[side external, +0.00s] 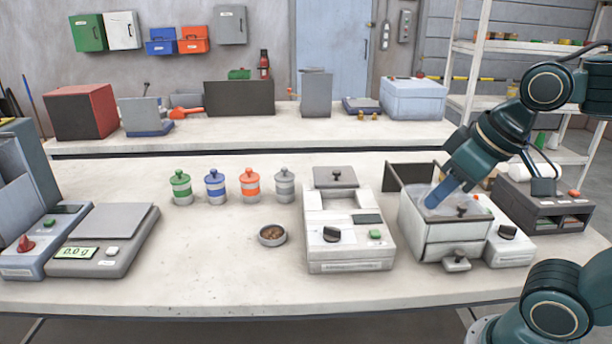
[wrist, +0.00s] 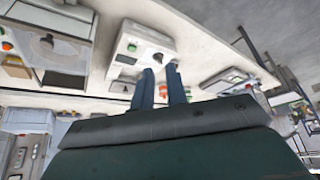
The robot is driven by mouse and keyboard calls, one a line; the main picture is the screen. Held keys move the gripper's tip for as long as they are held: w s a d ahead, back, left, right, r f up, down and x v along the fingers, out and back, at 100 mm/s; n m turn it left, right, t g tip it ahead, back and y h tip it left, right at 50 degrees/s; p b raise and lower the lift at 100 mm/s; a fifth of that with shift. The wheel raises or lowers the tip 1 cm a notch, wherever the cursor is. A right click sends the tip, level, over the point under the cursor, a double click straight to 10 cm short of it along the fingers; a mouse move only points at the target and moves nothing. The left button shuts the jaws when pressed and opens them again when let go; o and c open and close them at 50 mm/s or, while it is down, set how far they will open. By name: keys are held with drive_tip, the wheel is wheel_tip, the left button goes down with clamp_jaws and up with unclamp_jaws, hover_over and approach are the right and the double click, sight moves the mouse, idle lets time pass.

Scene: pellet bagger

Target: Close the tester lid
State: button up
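The white machine with a black knob and green button (side external: 346,254) stands mid-table. A grey lid with a dark knob (side external: 336,177) is raised at its back, and a recess is uncovered in front of it. I take this to be the tester. It also shows upside down in the wrist view (wrist: 128,44). My gripper (side external: 434,202) points down and left, over the bin machine to the right of the tester in the side view. In the wrist view its two blue fingers (wrist: 161,70) are apart with nothing visible between them. No contact with the lid shows.
The bin machine (side external: 431,230) has a dark upright panel (side external: 395,178) behind it. Lidded jars (side external: 215,186) and a pellet dish (side external: 272,235) stand left of the tester. A scale (side external: 95,242) is far left. A dark organizer (side external: 550,208) is right. The front table strip is clear.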

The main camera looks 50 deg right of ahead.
drive_tip(key=shift+m+g+h, duration=0.3)
drive_tip(key=shift+m, duration=0.5)
drive_tip(key=w+d+r, duration=0.1)
drive_tip(key=w, duration=0.2)
drive_tip(key=w+d+r, duration=0.1)
drive_tip(key=w+r, duration=0.1)
drive_tip(key=w, duration=0.2)
drive_tip(key=w+d+r, duration=0.1)
drive_tip(key=w+r, duration=0.1)
drive_tip(key=w, duration=0.2)
drive_tip(key=shift+w+d, duration=0.15)
drive_tip(key=shift+d, duration=0.1)
clamp_jaws()
drive_tip(key=m+g+h, duration=0.1)
drive_tip(key=m+g, duration=0.1)
drive_tip(key=m, duration=0.2)
hover_over(331, 174)
drive_tip(key=s, duration=0.1)
wheel_tip(331, 174, down, 12)
drive_tip(key=shift+s+a, duration=0.1)
drive_tip(key=shift+a, duration=0.2)
drive_tip(key=x, duration=1)
drive_tip(key=shift+d, duration=0.1)
drive_tip(key=shift+s+r, duration=0.1)
drive_tip(key=shift+r, duration=0.1)
drive_tip(key=shift+s+a, duration=0.5)
drive_tip(key=shift+s, duration=0.25)
drive_tip(key=shift+s+a, duration=0.5)
drive_tip(key=shift+s, duration=0.25)
